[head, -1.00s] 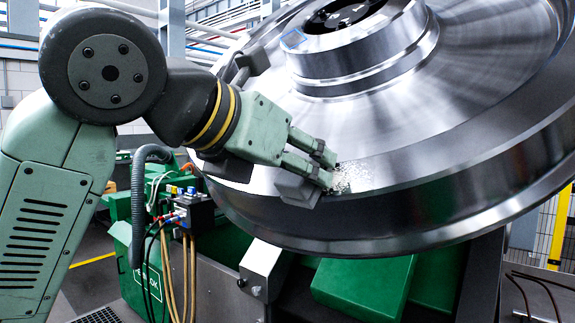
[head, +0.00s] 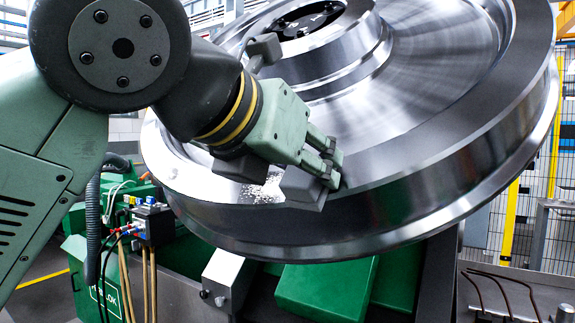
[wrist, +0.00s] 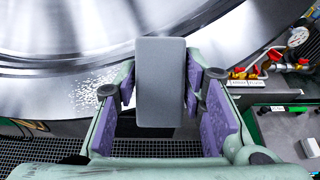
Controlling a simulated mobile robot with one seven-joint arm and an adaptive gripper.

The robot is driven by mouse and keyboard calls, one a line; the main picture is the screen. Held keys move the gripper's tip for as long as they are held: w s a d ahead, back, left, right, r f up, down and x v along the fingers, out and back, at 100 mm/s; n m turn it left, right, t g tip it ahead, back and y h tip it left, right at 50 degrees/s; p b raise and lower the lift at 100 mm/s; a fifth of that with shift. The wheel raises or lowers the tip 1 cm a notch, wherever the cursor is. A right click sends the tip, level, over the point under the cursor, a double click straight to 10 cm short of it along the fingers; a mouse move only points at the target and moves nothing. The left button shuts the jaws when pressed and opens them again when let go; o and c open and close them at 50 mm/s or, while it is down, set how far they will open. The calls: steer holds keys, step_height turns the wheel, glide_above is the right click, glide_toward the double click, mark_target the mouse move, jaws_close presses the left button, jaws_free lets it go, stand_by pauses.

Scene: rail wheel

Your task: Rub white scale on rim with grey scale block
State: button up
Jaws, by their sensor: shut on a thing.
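My gripper (head: 327,162) is shut on the grey scale block (head: 303,188), over the outer rim of the large steel wheel (head: 400,195). In the wrist view the block (wrist: 160,80) stands between the purple-padded fingers, its far end over the rim. The block looks to be at the rim surface; I cannot tell whether it touches. The speckled white scale (head: 262,190) lies on the rim just left of the block. It also shows left of the left finger in the wrist view (wrist: 92,93). The block and fingers may hide part of it.
The wheel sits tilted on a stand with green blocks (head: 325,287). A valve box with hoses (head: 152,221) stands at lower left; gauges and red valves (wrist: 262,66) show at right in the wrist view. A yellow fence post (head: 512,215) stands at right.

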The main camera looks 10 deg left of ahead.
steer(key=shift+s+d+r, duration=0.1)
steer(key=shift+d, duration=0.45)
steer(key=w+a+f, duration=0.2)
steer(key=a, duration=0.9)
stand_by(0.5)
steer(key=shift+p, duration=0.3)
steer(key=s+a+r+p, duration=0.1)
steer(key=s+r+p, duration=0.2)
steer(key=s+r, duration=0.1)
steer(key=shift+a, duration=0.2)
steer(key=shift+r, duration=0.1)
